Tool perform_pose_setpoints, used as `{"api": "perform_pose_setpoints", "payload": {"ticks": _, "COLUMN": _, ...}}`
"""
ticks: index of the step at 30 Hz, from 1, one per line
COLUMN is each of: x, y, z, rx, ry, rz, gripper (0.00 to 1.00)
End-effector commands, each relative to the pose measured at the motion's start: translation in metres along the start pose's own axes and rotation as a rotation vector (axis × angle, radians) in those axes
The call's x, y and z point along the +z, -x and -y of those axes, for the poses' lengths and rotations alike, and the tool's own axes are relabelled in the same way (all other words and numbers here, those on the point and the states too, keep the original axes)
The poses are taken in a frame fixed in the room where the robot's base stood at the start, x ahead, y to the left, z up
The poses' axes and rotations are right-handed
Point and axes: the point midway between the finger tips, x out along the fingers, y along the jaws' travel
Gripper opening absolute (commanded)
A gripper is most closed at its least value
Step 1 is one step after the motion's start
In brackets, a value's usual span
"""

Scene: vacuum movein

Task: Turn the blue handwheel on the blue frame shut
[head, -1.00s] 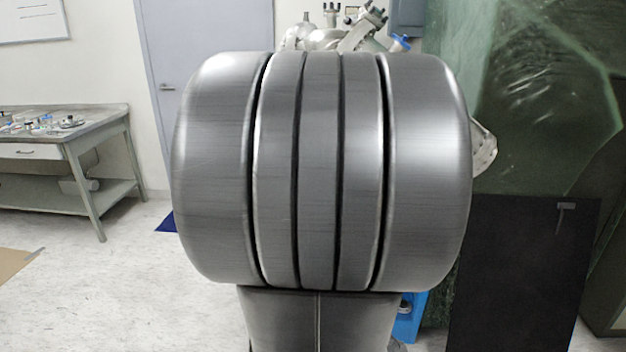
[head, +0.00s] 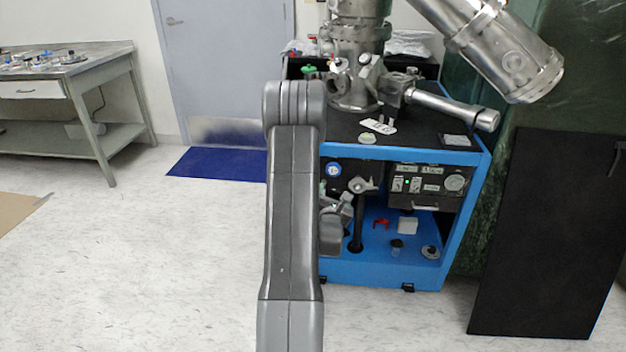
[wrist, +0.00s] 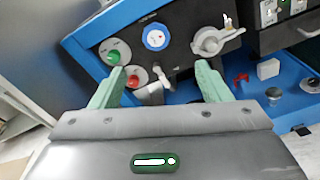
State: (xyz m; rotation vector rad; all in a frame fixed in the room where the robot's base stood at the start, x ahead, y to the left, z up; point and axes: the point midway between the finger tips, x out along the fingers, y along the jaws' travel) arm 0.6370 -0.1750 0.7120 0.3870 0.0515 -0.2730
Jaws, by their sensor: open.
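The blue frame (head: 462,225) is a blue-edged cabinet with a black front panel, right of centre in the head view. A round blue piece with a pale centre (head: 334,169), which looks like the blue handwheel, sits at the panel's upper left. It also shows in the wrist view (wrist: 155,37), top centre. From this angle I cannot tell how far it is turned. My gripper (wrist: 160,68) is open, its two green fingers spread and nothing between them. In the wrist view the blue piece lies above and beyond the fingertips, apart from them. My arm hides part of the cabinet's left side.
A green knob (wrist: 113,57), a red knob (wrist: 137,77) and a grey lever valve (wrist: 211,41) surround the blue piece. Metal vacuum tubes (head: 470,110) overhang the cabinet. A black board (head: 550,240) leans at the right. Floor at the left is open.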

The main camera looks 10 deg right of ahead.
Motion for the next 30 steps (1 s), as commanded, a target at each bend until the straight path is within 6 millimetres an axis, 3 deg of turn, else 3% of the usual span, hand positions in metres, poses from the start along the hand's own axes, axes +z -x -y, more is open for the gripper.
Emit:
{"api": "perform_pose_setpoints", "payload": {"ticks": 3, "x": -0.013, "y": -0.008, "z": 0.012, "rx": 0.004, "ry": 0.117, "rz": 0.067, "gripper": 0.7}}
{"api": "perform_pose_setpoints", "payload": {"ticks": 11, "x": -0.011, "y": -0.021, "z": 0.014, "rx": 0.006, "ry": 0.182, "rz": 0.108, "gripper": 0.7}}
{"api": "perform_pose_setpoints", "payload": {"ticks": 24, "x": -0.004, "y": -0.103, "z": 0.013, "rx": 0.006, "ry": 0.179, "rz": 0.106, "gripper": 0.7}}
{"api": "perform_pose_setpoints", "payload": {"ticks": 30, "x": -0.001, "y": -0.132, "z": 0.012, "rx": 0.006, "ry": 0.179, "rz": 0.105, "gripper": 0.7}}
